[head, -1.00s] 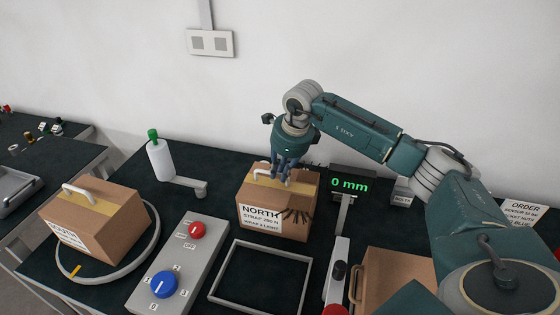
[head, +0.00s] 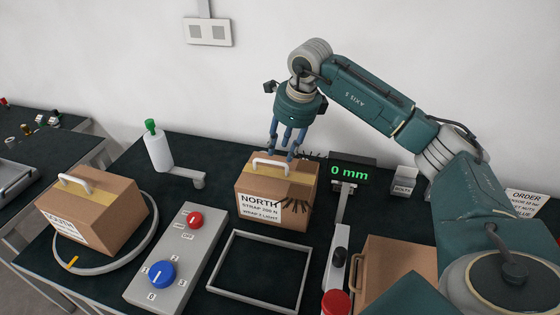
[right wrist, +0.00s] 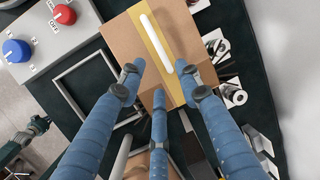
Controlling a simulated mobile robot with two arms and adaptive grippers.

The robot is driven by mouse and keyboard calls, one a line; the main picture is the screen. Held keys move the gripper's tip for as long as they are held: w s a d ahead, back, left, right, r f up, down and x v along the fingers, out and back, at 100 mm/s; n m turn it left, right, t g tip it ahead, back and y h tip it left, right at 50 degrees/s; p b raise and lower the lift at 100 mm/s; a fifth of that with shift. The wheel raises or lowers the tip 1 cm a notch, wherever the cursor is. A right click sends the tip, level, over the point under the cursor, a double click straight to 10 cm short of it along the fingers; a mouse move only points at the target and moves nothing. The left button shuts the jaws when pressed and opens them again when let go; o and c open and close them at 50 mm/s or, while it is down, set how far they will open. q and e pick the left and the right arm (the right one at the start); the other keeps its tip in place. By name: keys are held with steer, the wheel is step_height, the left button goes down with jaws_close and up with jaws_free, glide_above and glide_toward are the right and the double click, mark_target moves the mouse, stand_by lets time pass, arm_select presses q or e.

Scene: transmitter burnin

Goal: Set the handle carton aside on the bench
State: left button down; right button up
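The carton marked NORTH (head: 275,194) stands upright on the dark bench, with a white handle and a yellow strip on top. A second carton with a white handle, marked SOUTH (head: 95,208), sits on a ring at the left. I cannot tell which is meant by the handle carton. My right gripper (head: 287,150) is just above the NORTH carton, fingers pointing down. In the right wrist view its fingers (right wrist: 163,85) are spread and empty, and the white handle (right wrist: 155,42) lies beyond them. My left gripper seems to show partly at the wrist view's left edge (right wrist: 25,137), its fingers unclear.
A grey panel (head: 185,258) with red and blue knobs and an empty grey frame (head: 233,245) lie in front. A bottle (head: 157,152) stands behind left. A display reading 0 mm (head: 349,172) and another brown box (head: 395,265) are at right.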

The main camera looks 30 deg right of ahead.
steer(key=b+v, duration=0.1)
steer(key=v, duration=0.5)
steer(key=shift+w, duration=0.1)
